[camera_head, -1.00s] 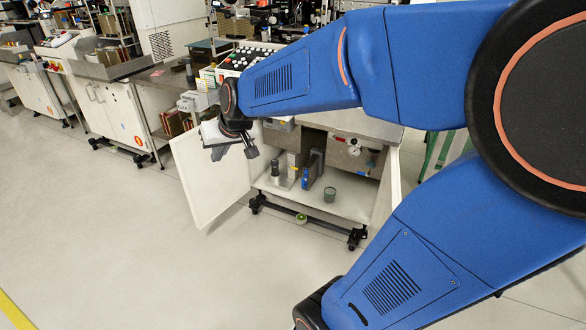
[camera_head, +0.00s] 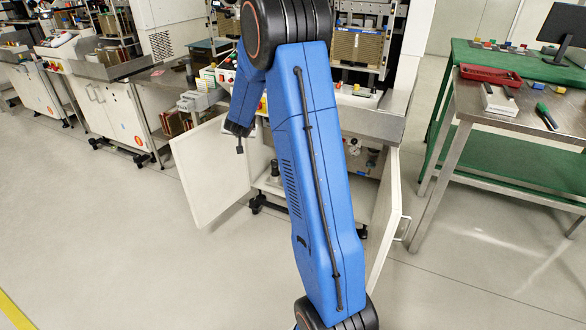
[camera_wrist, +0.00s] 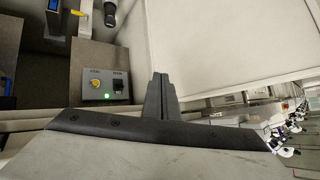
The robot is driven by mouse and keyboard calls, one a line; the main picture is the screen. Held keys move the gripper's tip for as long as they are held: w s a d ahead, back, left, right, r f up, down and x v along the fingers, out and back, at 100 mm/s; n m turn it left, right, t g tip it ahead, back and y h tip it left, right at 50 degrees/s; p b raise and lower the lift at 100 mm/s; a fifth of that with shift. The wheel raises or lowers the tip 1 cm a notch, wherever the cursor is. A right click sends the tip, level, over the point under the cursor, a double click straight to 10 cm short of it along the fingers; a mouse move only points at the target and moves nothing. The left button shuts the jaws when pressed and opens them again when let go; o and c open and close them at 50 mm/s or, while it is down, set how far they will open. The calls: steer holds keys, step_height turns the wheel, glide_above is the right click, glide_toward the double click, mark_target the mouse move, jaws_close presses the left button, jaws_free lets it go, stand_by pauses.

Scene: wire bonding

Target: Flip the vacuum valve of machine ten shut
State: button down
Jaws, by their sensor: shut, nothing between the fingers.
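The machine with the open lower cabinet (camera_head: 375,122) stands in front of me. Inside, right of my arm, small fittings and a pale round gauge-like part (camera_head: 354,147) show on the back panel; I cannot make out the valve handle or a machine number. My gripper (camera_head: 239,147) hangs in front of the open left door (camera_head: 208,168). In the wrist view my gripper (camera_wrist: 159,90) is shut and empty, apart from everything.
The right cabinet door (camera_head: 384,215) also stands open, and my arm hides much of the cabinet. A metal-topped table (camera_head: 520,115) with a red tray (camera_head: 490,76) stands at the right. Other machines (camera_head: 115,105) line the left. The floor (camera_head: 110,240) in front is clear.

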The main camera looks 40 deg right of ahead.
steer(key=s+d+f+m+g+h, duration=0.1)
steer(key=d+f+m+g+h, duration=0.3)
steer(key=d+f, duration=1.9)
step_height(320, 180, down, 2)
steer(key=g+h, duration=0.1)
steer(key=h, duration=0.1)
steer(key=shift+s+f+m+h, duration=0.25)
steer(key=shift+s+m+h, duration=0.05)
steer(key=shift+m, duration=0.1)
steer(key=shift+d, duration=0.15)
steer(key=a+f+x, duration=0.1)
steer(key=f+x, duration=0.1)
steer(key=x, duration=1)
steer(key=shift+f, duration=0.45)
steer(key=shift+d, duration=0.1)
